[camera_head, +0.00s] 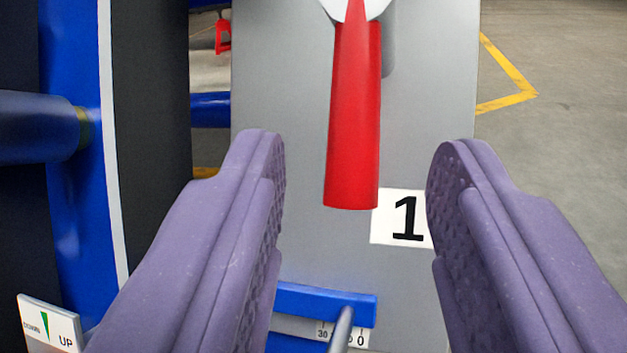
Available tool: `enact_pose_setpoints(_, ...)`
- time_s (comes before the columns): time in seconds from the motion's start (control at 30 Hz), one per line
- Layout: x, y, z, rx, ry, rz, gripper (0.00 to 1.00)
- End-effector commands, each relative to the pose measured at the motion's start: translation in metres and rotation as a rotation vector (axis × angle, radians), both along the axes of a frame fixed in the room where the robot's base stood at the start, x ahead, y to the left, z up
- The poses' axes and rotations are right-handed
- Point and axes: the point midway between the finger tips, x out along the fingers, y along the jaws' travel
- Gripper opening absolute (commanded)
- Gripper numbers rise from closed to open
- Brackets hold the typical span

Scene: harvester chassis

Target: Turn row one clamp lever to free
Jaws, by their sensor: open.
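The red clamp lever (353,120) hangs straight down on a grey panel (290,60). Its upper end meets a white round hub (378,6), cut off by the top edge of the view. A white label with a black "1" (407,217) is on the panel just right of the lever's lower end. My gripper (355,150) has two purple padded fingers, open, one on each side of the lever. I see clear gaps to the lever on both sides, and the fingers hold nothing.
Below the lever is a blue bar (325,302) with a grey rod and a numbered scale (345,334). A blue frame (75,200) stands at left, with an "UP" plate (50,325) at lower left. Open floor (560,140) with a yellow line lies at right.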

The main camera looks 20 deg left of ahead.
Motion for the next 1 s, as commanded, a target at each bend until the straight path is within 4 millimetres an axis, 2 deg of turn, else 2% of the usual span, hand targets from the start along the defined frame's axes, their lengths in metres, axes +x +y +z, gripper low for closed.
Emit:
enact_pose_setpoints(0.3, 0.053, 0.009, -0.003, 0.000, -0.004, 0.001, 0.44)
enact_pose_setpoints(0.4, 0.064, 0.011, -0.002, 0.000, -0.002, 0.001, 0.44)
enact_pose_setpoints(0.73, 0.071, 0.012, 0.000, 0.000, 0.000, 0.001, 0.44)
enact_pose_setpoints(0.77, 0.071, 0.012, 0.000, 0.000, 0.000, 0.001, 0.40)
enact_pose_setpoints(0.93, 0.070, 0.012, 0.000, 0.000, 0.000, 0.001, 0.01)
enact_pose_setpoints(1.0, 0.070, 0.012, 0.000, 0.000, 0.000, 0.000, 0.00)
